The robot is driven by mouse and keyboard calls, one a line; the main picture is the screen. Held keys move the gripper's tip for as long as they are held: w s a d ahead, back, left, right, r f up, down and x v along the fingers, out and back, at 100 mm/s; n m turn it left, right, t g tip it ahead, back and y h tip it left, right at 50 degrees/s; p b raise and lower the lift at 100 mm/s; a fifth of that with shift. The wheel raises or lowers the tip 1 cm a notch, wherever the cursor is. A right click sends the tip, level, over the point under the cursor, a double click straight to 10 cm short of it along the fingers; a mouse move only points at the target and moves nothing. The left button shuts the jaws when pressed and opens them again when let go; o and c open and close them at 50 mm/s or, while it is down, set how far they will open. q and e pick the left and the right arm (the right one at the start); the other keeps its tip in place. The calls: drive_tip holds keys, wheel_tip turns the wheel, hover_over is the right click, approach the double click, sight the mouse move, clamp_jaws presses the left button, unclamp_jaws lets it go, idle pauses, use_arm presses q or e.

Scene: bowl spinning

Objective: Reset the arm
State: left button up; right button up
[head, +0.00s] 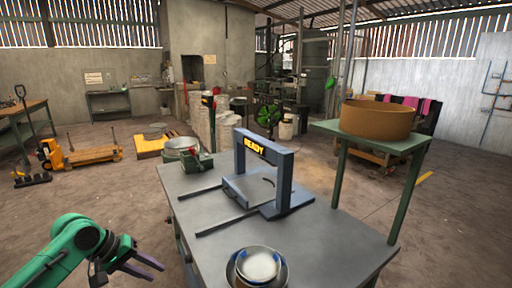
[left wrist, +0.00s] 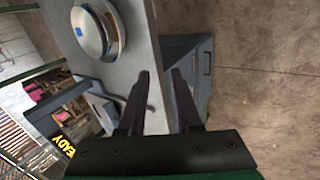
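My left gripper (head: 148,264) is in the lower left of the head view, left of the grey table and apart from it. Its fingers are apart with nothing between them, as the left wrist view (left wrist: 160,85) also shows. My right gripper is in neither view. A metal bowl (head: 259,266) stands near the table's front edge; the bowl also shows at the top of the left wrist view (left wrist: 92,30). A blue-grey frame (head: 266,160) marked READY stands on the table behind the bowl.
The grey table (head: 240,240) has two dark rails on its left part. A metal pan (head: 182,147) on a green device is at the far left corner. A green stand (head: 372,140) bears a brown round tub (head: 378,118) at right.

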use_arm(q)
drive_tip(key=w+a+f+n+t+y, duration=0.1)
drive_tip(key=a+f, duration=0.2)
drive_tip(key=f, duration=0.6)
drive_tip(key=w+a+f+t+y, duration=0.1)
drive_tip(key=w+a+f, duration=0.15)
drive_tip(key=f, duration=0.55)
drive_tip(key=s+a+f+m+g+y, duration=0.1)
drive_tip(key=s+f, duration=0.4)
drive_tip(key=f, duration=0.4)
drive_tip(key=s+a+f+y, duration=0.2)
drive_tip(key=s+f, duration=0.4)
drive_tip(key=f, duration=0.3)
drive_tip(key=s+d+f+m+g, duration=0.1)
drive_tip(key=s+f, duration=0.4)
drive_tip(key=s, duration=0.5)
drive_tip(key=s+d+f+m+g, duration=0.1)
drive_tip(key=s+d+f+m, duration=0.3)
drive_tip(key=s, duration=0.7)
drive_tip(key=s+d+f+m+g, duration=0.1)
drive_tip(key=s+d+f+m, duration=0.2)
drive_tip(key=s, duration=0.7)
wheel_tip(320, 180, down, 4)
drive_tip(key=shift+s+d+f+g+y, duration=0.15)
drive_tip(key=shift+s+d+g+y, duration=0.2)
drive_tip(key=shift+d, duration=0.85)
